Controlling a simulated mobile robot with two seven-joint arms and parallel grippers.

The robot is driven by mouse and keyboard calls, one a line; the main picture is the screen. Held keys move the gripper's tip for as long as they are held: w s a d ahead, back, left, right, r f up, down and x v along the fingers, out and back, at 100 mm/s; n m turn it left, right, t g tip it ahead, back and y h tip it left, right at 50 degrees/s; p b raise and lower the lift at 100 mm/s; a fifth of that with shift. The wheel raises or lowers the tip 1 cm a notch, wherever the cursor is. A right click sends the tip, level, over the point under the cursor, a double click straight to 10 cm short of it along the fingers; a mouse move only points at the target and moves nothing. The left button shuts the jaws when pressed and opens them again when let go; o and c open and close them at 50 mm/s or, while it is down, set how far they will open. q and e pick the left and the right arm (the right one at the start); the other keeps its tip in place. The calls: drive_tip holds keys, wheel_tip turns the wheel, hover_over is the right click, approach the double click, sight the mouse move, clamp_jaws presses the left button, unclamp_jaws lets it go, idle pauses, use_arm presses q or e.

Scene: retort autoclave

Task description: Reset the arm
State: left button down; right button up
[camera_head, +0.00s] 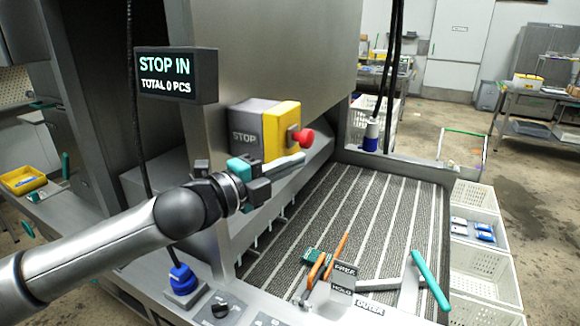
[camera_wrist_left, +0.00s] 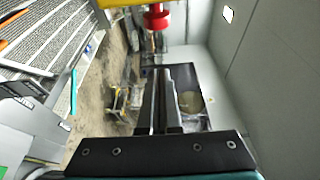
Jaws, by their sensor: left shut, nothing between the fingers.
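My left arm (camera_head: 110,250) reaches in from the lower left in the head view. Its gripper (camera_head: 300,159) is shut and empty, with its fingertips just below the red stop button (camera_head: 304,138). The button sits on a yellow and grey box (camera_head: 283,130) marked STOP. In the left wrist view the two closed fingers (camera_wrist_left: 165,70) point up the picture, and the red button (camera_wrist_left: 157,18) shows beyond their tips. Whether the fingers touch the button cannot be told. My right gripper is not in view.
A display (camera_head: 177,75) reads "STOP IN, TOTAL 0 PCS". A striped conveyor bed (camera_head: 350,215) lies below the gripper. A teal-handled lever (camera_head: 430,280) and orange handles (camera_head: 335,258) stand at its near end. White crates (camera_head: 485,262) line the right side. A blue knob (camera_head: 181,278) is below my arm.

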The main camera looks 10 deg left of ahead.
use_arm(q)
drive_tip(key=s+d+f+n+g+y, duration=0.1)
drive_tip(key=s+f+n+y, duration=0.2)
drive_tip(key=s+f+n, duration=0.45)
drive_tip(key=s+f+n+g+y, duration=0.25)
drive_tip(key=f+n, duration=0.25)
drive_tip(key=f, duration=0.5)
drive_tip(key=s+a+f+n+g+y, duration=0.25)
drive_tip(key=s+f+n, duration=0.2)
drive_tip(key=s, duration=0.35)
drive_tip(key=s+a+f+n+g+y, duration=0.1)
drive_tip(key=s+a+f+n+g, duration=0.2)
drive_tip(key=s+f, duration=0.3)
drive_tip(key=s+a+f+n+g+y, duration=0.2)
drive_tip(key=s+a+f+n, duration=0.15)
drive_tip(key=s, duration=0.55)
wheel_tip(320, 180, down, 27)
drive_tip(key=s+g+b, duration=0.1)
drive_tip(key=b, duration=0.4)
drive_tip(key=s+a+f+g+b, duration=0.1)
drive_tip(key=s+f+b, duration=0.3)
drive_tip(key=s+f, duration=1.1)
wheel_tip(320, 180, down, 3)
drive_tip(key=shift+s+a+f+b, duration=0.15)
drive_tip(key=shift+a+b, duration=0.15)
drive_tip(key=shift+a, duration=0.4)
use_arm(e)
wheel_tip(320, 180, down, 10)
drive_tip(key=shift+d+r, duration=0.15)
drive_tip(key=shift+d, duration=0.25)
